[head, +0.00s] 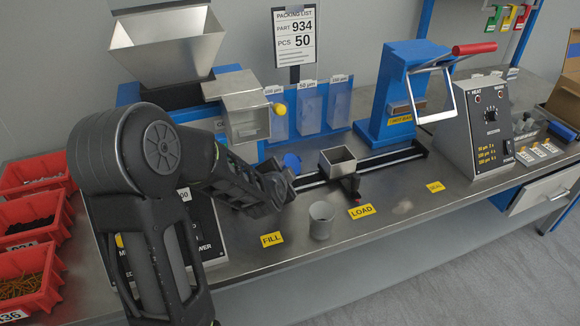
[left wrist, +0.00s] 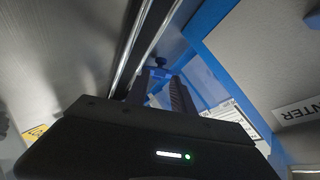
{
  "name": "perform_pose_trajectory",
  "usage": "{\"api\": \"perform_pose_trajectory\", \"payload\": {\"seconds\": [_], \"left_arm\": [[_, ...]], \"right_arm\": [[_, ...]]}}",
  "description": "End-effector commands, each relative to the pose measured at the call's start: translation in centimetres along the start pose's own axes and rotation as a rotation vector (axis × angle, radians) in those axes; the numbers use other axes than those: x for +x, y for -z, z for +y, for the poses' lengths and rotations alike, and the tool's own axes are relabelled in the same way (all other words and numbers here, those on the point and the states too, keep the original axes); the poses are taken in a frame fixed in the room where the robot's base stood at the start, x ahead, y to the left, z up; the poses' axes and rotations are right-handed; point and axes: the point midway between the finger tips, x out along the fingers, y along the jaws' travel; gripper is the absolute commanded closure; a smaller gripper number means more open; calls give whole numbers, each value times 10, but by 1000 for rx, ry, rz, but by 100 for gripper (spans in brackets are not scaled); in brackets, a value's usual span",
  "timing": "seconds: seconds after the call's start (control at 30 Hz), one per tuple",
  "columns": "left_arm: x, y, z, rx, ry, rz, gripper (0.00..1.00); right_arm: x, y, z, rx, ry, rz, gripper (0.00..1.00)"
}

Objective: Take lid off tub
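A small grey tub (head: 321,219) stands upright near the bench's front, between the FILL and LOAD labels. Its top looks open, with no lid on it. A round blue piece (head: 292,161), which looks like the lid, shows just behind my left gripper (head: 281,188), left of the tub. In the left wrist view a blue piece with a small knob (left wrist: 159,65) lies just beyond the tips of my left gripper (left wrist: 160,82). The fingers stand apart, and I see no clear hold on it. My right gripper is out of view.
A metal carriage box (head: 338,161) sits on the dark rail (head: 395,160) behind the tub. The hopper machine (head: 168,45) stands behind my arm. Red bins (head: 30,217) stand at the left, a blue press (head: 403,92) at the right.

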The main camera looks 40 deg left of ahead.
Motion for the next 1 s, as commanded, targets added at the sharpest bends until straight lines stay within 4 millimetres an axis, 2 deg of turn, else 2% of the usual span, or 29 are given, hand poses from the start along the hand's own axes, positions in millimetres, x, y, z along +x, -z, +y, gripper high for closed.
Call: {"api": "perform_pose_trajectory", "payload": {"seconds": [0.1,0.2,0.77,1.0], "left_arm": [[17,-1,1,0,0,-1,71],[23,0,0,-2,0,0,71],[23,0,0,-1,0,0,71],[23,0,0,-1,0,0,88]], "right_arm": [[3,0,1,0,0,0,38],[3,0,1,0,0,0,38],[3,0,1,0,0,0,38],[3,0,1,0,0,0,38]]}}
